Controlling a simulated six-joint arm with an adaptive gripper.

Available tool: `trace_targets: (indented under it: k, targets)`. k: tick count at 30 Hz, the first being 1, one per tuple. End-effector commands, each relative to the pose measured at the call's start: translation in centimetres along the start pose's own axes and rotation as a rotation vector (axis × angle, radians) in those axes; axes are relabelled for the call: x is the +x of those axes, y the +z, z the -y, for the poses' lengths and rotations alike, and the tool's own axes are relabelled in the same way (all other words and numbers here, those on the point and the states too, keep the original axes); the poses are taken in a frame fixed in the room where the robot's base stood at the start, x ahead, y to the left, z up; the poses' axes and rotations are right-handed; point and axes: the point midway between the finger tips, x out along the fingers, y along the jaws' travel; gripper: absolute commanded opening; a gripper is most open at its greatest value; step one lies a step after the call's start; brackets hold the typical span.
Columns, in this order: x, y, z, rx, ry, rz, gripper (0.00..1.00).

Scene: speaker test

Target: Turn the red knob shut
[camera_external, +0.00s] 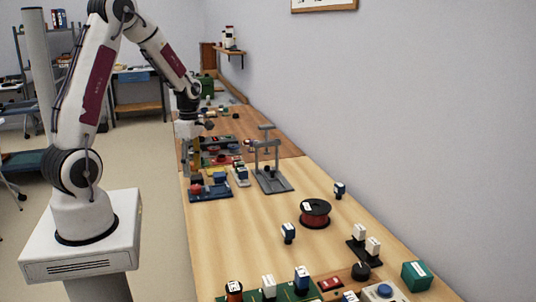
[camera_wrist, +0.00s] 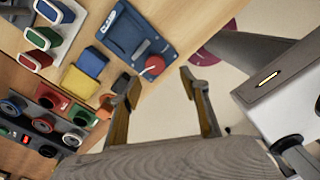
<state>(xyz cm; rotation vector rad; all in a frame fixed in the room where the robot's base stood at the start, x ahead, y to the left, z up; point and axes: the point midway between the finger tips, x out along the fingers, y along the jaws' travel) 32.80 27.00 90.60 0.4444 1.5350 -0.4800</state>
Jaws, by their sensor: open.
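In the wrist view a round red knob (camera_wrist: 155,66) sits on a blue base plate (camera_wrist: 126,30), near the table edge. In the external view the blue plate (camera_external: 212,193) lies at the left edge of the table, and a red spot on it looks like the knob (camera_external: 197,189). My gripper (camera_wrist: 162,76) is open and empty, with its two fingers apart. In the wrist view the knob appears just beyond the fingertips, between their lines; the exact gap cannot be told. In the external view my gripper (camera_external: 191,165) points down above the table edge, near the plate.
Blue (camera_wrist: 91,62) and yellow (camera_wrist: 79,83) blocks are beside the plate. A dark panel with several round parts (camera_wrist: 42,124) lies further left. A grey stand (camera_external: 272,181) rises near the plate, and a red spool (camera_external: 315,214) lies nearer the camera. Bare table lies between.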

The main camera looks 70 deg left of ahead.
Motion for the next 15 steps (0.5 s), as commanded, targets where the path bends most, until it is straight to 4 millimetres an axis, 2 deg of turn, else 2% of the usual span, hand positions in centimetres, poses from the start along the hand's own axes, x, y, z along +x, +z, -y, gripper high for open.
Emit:
trace_targets:
  k: [7, 15]
  targets:
    - [-0.17, 0.21, -0.74, -0.237, 0.023, 0.009, 0.45]
    - [-0.17, 0.23, -0.79, -0.329, 0.024, 0.011, 0.45]
